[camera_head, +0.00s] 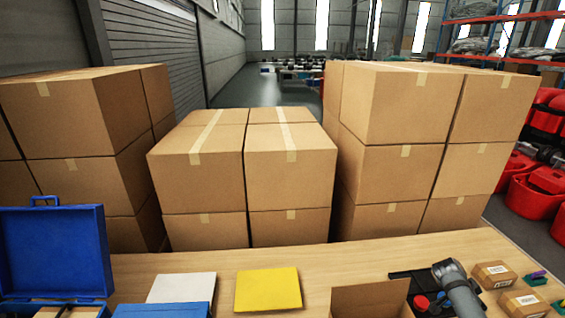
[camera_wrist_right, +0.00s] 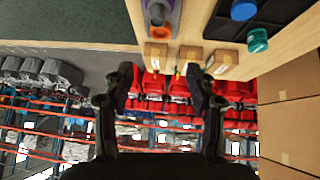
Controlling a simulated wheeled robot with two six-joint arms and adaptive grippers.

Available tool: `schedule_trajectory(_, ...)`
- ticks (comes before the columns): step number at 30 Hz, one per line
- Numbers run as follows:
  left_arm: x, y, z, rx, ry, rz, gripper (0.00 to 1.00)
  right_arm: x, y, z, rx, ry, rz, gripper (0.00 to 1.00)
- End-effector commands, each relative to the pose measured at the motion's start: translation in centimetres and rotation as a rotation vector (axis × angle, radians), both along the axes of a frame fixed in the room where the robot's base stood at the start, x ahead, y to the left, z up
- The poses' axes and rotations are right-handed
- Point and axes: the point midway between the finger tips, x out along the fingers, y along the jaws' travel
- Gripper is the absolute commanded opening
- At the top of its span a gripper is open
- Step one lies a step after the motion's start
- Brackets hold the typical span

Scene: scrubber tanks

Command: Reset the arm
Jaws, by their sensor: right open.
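My right gripper (camera_wrist_right: 160,82) shows in the right wrist view with its two dark fingers spread apart and nothing between them. Beyond the fingertips are small brown boxes (camera_wrist_right: 222,62) at the edge of the wooden table (camera_wrist_right: 205,22). Neither gripper shows in the head view, and my left gripper is in no view.
The table (camera_head: 340,264) holds a blue open case (camera_head: 55,250), a yellow panel (camera_head: 268,289), a pale panel (camera_head: 182,288), an open carton (camera_head: 370,300), a grey tool (camera_head: 458,288) and small boxes (camera_head: 494,274). Stacked cartons (camera_head: 290,170) and red tubs (camera_head: 528,195) stand beyond.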

Motion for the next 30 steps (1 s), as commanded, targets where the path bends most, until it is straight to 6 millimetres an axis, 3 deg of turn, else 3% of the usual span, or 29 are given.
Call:
schedule_trajectory(1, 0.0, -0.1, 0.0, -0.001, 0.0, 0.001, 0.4, -0.7, -3.2, 2.3, -0.058, -0.001, -0.018, 0.57)
schedule_trajectory(2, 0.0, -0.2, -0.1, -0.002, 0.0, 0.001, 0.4, -1.6, -3.6, 0.4, -0.051, 0.043, 0.028, 0.57)
schedule_trajectory(3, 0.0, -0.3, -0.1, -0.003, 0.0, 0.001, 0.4, -2.9, -3.7, -3.0, -0.03, 0.114, 0.137, 0.57)
schedule_trajectory(8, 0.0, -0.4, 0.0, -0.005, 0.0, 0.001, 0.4, -8.5, -5.3, -12.0, 0.014, 0.335, 0.511, 0.57)
schedule_trajectory(11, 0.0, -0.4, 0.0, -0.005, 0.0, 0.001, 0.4, -14.0, -6.0, -17.6, 0.04, 0.482, 0.761, 0.57)
schedule_trajectory(15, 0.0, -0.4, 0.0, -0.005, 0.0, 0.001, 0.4, -24.0, -6.8, -23.8, 0.062, 0.685, 1.134, 0.57)
schedule_trajectory(19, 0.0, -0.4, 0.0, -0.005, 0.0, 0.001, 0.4, -34.0, -7.1, -26.7, 0.054, 0.853, 1.458, 0.57)
schedule_trajectory(20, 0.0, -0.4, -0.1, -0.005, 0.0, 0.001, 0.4, -34.3, -5.2, -27.9, 0.063, 0.835, 1.492, 0.57)
schedule_trajectory(21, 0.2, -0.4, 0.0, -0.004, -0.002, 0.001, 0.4, -34.0, -1.8, -29.8, 0.101, 0.786, 1.49, 0.57)
schedule_trajectory(24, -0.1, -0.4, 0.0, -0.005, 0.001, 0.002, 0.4, -35.1, 5.5, -33.2, 0.19, 0.707, 1.497, 0.57)
schedule_trajectory(30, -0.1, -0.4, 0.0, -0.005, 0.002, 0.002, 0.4, -36.3, 18.9, -37.5, 0.338, 0.567, 1.505, 0.57)
